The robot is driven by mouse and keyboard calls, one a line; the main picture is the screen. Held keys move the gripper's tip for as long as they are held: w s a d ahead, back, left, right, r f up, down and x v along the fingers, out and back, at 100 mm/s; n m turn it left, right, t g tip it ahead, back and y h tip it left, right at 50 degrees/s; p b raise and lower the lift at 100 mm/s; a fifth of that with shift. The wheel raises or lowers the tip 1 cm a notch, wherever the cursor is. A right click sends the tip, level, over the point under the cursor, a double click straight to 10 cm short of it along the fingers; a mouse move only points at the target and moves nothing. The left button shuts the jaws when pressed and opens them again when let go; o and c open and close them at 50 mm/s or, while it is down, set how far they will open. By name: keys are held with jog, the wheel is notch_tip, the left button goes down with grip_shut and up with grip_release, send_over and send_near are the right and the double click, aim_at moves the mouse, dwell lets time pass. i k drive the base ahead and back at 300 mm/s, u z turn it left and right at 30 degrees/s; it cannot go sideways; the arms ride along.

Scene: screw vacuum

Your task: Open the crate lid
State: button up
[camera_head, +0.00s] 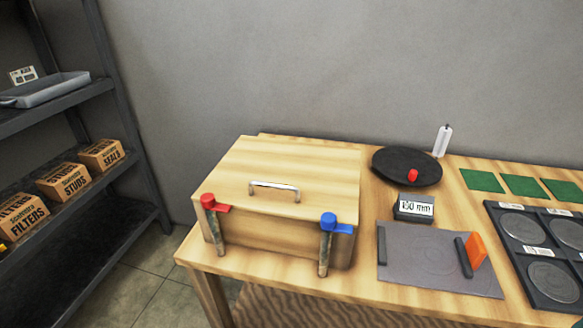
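The wooden crate (265,242) stands on the left end of the wooden table. Its lid (300,165) is shut and lies flat on top. A silver handle (275,186) is fixed on the lid near the front edge. A red-topped latch (208,201) is at the front left corner, and a blue-topped latch (329,222) is at the front right. Each has a grey-brown post below it, against the crate's front. I cannot tell whether the latches are fastened. My gripper is not in view.
A shelf (100,188) with boxes stands left, beyond a floor gap.

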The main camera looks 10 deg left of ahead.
aim_at(304, 180)
jog(key=u, duration=2.8)
jog(key=i, duration=0.7)
jog(key=z, duration=2.75)
